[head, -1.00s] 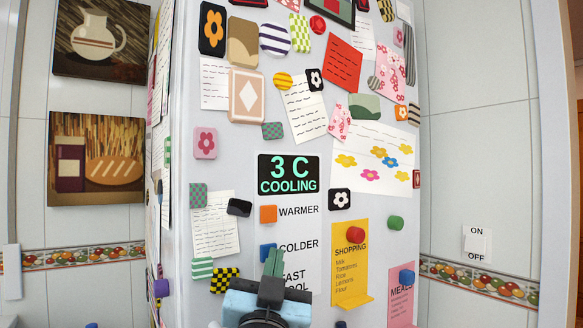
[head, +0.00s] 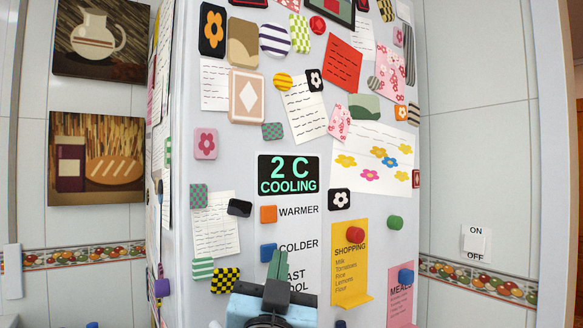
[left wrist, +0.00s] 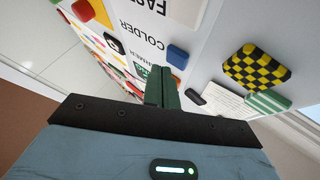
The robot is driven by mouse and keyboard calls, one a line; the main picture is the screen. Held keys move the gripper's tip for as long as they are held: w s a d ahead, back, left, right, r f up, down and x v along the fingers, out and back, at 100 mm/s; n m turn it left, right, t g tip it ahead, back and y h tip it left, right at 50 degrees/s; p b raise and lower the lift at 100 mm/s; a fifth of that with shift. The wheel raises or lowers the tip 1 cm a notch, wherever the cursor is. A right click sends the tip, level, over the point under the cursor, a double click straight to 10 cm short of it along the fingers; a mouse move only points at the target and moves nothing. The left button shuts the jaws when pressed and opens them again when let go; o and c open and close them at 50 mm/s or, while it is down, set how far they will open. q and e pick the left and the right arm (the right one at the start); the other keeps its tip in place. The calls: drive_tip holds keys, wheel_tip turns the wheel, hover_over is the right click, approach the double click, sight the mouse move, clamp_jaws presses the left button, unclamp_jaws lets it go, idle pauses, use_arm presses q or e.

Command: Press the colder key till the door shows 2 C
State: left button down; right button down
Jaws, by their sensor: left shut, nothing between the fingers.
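The fridge door display (head: 288,174) reads "2 C COOLING" in green on black. Below it are an orange key (head: 268,214) labelled WARMER and a blue key (head: 268,252) labelled COLDER. A third label, partly hidden by my gripper, shows "AST" and "OOL". My left gripper (head: 277,264) is shut and empty, its green fingertips just right of and below the blue key in the head view. In the left wrist view the blue key (left wrist: 177,56) shows beyond the fingertips (left wrist: 163,88), apart from them in the picture. My right gripper is not in view.
Magnets and papers cover the fridge door, among them a yellow shopping list (head: 350,265) and a checkered magnet (head: 225,280) near my gripper. An ON/OFF wall switch (head: 476,241) is on the tiles at the right.

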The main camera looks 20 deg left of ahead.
use_arm(q)
drive_tip(key=s+d, duration=0.3)
drive_tip(key=d, duration=0.1)
drive_tip(key=shift+s+d, duration=0.35)
idle(0.3)
idle(0.4)
